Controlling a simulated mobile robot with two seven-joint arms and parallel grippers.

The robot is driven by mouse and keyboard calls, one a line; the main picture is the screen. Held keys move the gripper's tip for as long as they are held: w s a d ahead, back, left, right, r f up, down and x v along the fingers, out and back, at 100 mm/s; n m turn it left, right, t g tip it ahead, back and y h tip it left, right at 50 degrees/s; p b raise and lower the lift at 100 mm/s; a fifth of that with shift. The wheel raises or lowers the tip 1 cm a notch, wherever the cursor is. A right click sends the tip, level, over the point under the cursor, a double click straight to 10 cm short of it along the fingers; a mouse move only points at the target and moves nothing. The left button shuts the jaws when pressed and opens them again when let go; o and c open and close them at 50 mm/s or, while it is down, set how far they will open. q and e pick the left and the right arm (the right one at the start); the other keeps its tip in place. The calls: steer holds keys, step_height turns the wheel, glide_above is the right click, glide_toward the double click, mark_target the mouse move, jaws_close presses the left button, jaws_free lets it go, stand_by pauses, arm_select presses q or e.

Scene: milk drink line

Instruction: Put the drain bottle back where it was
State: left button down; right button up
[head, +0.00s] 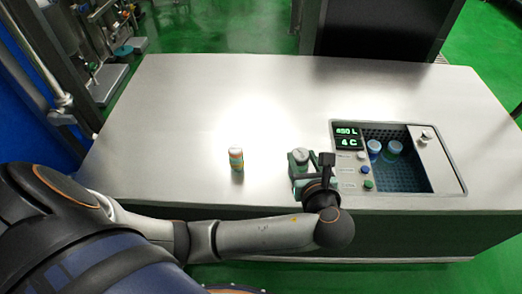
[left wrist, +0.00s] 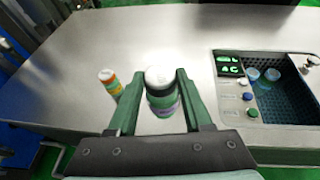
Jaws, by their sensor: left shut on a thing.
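My left gripper (head: 300,172) is shut on a bottle (head: 300,155) with a whitish cap, near the table's front edge, left of the sunken cooler. In the left wrist view the bottle (left wrist: 161,92) stands between the green fingers of the gripper (left wrist: 155,100), with a white cap and a green and purple body. A second, smaller bottle (head: 236,160) with orange and green bands stands upright on the table to the left. It also shows in the left wrist view (left wrist: 110,83). I cannot tell whether the held bottle touches the table. My right gripper is not in view.
The cooler (head: 452,178) is set into the metal table (head: 180,100) at the right, with a display (head: 347,136) reading 450 L and 4 C, and coloured buttons. Two blue-capped containers (head: 374,147) stand inside it. The table's left and back are clear.

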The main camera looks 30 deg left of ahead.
arm_select(q)
steer(key=shift+w+a, duration=0.15)
steer(key=shift+a, duration=0.05)
steer(key=w+a+f+b, duration=0.1)
steer(key=a+f, duration=0.3)
steer(key=w+a+f+b, duration=0.1)
steer(key=a+f, duration=0.3)
steer(key=w+a+f+b, duration=0.1)
steer(key=w+a+f, duration=0.1)
steer(key=a+f, duration=0.3)
steer(key=shift+c, duration=1.6)
jaws_free()
steer(key=shift+s+r, duration=0.1)
